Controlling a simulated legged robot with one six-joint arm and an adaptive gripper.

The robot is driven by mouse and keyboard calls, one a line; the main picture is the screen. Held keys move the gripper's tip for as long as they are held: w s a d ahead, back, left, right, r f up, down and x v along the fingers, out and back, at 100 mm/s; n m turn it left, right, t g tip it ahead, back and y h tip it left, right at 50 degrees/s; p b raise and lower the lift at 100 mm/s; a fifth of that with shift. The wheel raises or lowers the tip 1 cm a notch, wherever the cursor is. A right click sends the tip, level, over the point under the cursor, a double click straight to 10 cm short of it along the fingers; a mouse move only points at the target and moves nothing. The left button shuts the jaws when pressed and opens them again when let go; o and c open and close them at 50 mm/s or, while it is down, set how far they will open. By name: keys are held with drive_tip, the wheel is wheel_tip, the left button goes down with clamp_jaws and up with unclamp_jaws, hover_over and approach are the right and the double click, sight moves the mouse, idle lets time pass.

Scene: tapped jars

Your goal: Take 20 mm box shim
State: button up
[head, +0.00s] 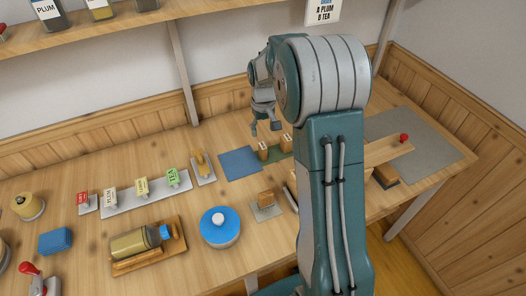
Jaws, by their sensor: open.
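Two small wooden blocks with pale labels stand on a green mat (274,157), a left block (263,150) and a right block (287,141). They look like the box shims, but the labels are too small to read, so I cannot tell which is the 20 mm one. Another wooden block (266,198) sits on a small grey plate nearer the front. My gripper (265,127) is open and empty, pointing down above and slightly behind the blocks. My arm hides part of the table to their right.
A blue mat (240,163) lies left of the blocks. A blue-lidded pot (219,227), a jar lying on a wooden cradle (135,242) and several labelled cards (142,187) stand further left. A board with a red knob (404,138) is at the right.

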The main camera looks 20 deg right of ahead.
sight(263, 145)
drive_tip(key=f, duration=0.2)
drive_tip(key=shift+a+f, duration=0.3)
drive_tip(key=shift+f, duration=0.1)
drive_tip(key=shift+d+f, duration=0.25)
drive_tip(key=shift+f, duration=0.4)
drive_tip(key=f, duration=0.3)
drive_tip(key=shift+w+d+f, duration=0.1)
drive_tip(key=shift+d+f, duration=0.1)
drive_tip(key=shift+f, duration=0.2)
drive_tip(key=shift+a+f, duration=0.2)
drive_tip(key=shift+f, duration=0.2)
drive_tip(key=shift+a, duration=0.15)
drive_tip(key=shift+d, duration=0.2)
clamp_jaws()
